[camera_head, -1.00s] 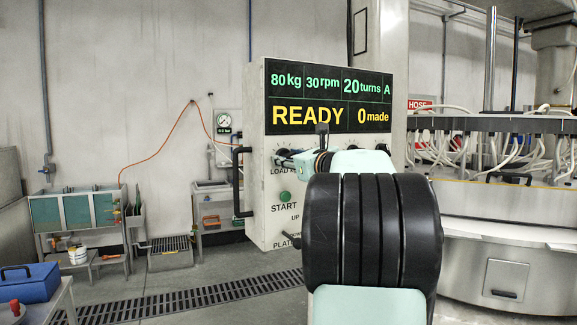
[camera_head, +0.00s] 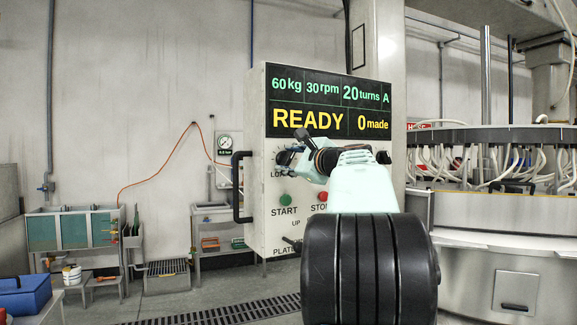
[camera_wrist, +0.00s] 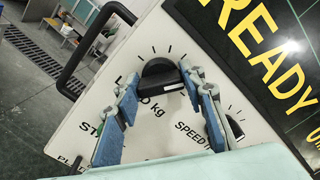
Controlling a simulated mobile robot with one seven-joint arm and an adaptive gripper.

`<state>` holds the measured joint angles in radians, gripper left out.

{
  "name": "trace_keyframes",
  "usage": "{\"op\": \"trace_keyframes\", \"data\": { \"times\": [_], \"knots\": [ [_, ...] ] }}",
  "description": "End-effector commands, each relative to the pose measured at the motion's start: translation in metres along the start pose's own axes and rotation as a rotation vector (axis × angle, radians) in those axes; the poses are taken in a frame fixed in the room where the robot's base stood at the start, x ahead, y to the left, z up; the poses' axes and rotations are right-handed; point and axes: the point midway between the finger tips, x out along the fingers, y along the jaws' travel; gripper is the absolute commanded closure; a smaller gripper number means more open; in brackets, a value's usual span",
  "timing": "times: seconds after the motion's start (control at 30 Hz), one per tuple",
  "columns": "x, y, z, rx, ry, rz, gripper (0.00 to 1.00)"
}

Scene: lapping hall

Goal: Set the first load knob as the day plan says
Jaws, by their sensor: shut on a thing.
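The display (camera_head: 328,103) reads 60 kg, 30 rpm, 20 turns A, READY, 0 made.
The speed knob (camera_wrist: 216,125) is close beside my right finger. A green START button (camera_head: 285,198) and a red stop button (camera_head: 323,196) sit below. A black handle (camera_head: 238,187) juts from the panel's left edge. The lapping machine (camera_head: 490,210) stands at right.

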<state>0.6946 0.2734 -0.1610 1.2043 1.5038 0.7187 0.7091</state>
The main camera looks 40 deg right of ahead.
Motion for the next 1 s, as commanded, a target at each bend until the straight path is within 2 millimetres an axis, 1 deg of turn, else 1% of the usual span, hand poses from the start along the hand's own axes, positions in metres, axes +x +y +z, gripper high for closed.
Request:
{"op": "trace_keyframes", "data": {
  "times": [0.2,0.6,0.63,0.7,0.77,0.8,1.0],
  "knots": [
    [0.0000,0.0006,-0.0005,-0.035,0.000,0.001,0.87],
    [0.0000,0.0004,-0.0003,-0.040,0.000,0.001,0.87],
    [0.0000,0.0003,-0.0002,-0.040,0.000,0.001,0.61],
    [0.0000,0.0004,-0.0002,-0.039,0.000,0.001,0.53],
    [0.0000,0.0003,-0.0002,-0.039,0.000,0.001,0.46],
    [0.0000,0.0003,-0.0002,-0.039,0.000,0.001,0.45],
    [0.0000,0.0002,-0.0001,-0.039,0.000,0.000,0.45]
  ]
}}
